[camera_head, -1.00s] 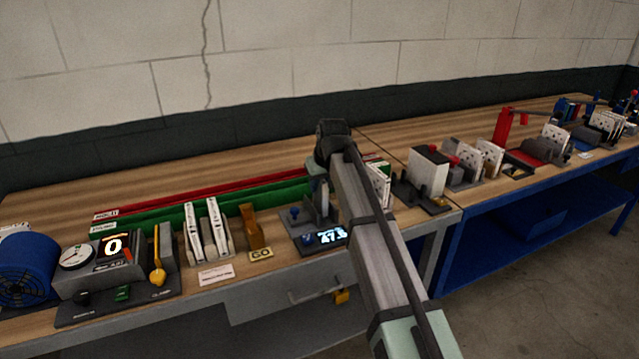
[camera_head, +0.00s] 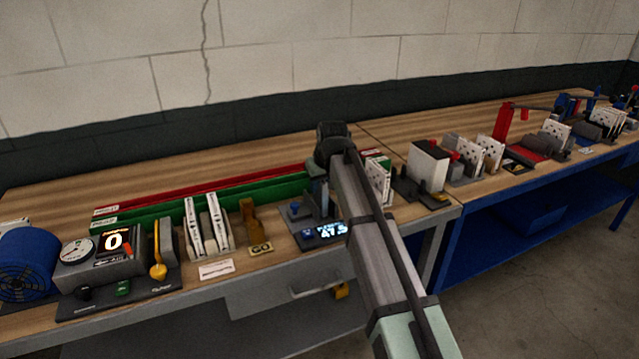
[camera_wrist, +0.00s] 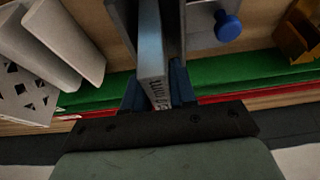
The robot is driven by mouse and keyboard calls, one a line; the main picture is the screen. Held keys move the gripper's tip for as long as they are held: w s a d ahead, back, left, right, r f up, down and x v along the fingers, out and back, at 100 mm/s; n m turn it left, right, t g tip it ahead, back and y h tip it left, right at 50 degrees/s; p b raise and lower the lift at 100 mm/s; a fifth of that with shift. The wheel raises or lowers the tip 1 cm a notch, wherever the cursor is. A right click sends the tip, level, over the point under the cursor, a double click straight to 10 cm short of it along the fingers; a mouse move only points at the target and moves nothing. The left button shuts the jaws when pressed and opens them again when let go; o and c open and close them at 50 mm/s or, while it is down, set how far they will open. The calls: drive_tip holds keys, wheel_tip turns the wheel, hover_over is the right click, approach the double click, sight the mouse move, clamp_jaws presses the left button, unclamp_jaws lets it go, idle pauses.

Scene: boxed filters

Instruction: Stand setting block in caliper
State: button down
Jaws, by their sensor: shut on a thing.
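The setting block (camera_wrist: 151,45) is a narrow pale blue-grey bar with dark lettering near its lower end in the wrist view. My gripper (camera_wrist: 157,88) is shut on it, with dark blue fingers on either side. The caliper (camera_wrist: 200,35) has grey upright plates left and right of the block. Whether they touch the block I cannot tell. A blue knob (camera_wrist: 228,27) is on its right. In the head view the caliper's lit display (camera_head: 332,230) reads about 47.5; my arm hides the block and part of the caliper.
A brass GO gauge (camera_head: 251,222) and white boxed filters in a rack (camera_head: 206,232) stand left of the caliper. Red and green rails (camera_head: 265,192) run behind. More white filters (camera_head: 378,182) stand close on the right. Bare bench lies behind the rails.

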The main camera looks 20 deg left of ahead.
drive_tip(key=c, duration=0.8)
unclamp_jaws()
drive_tip(key=shift+r, duration=0.1)
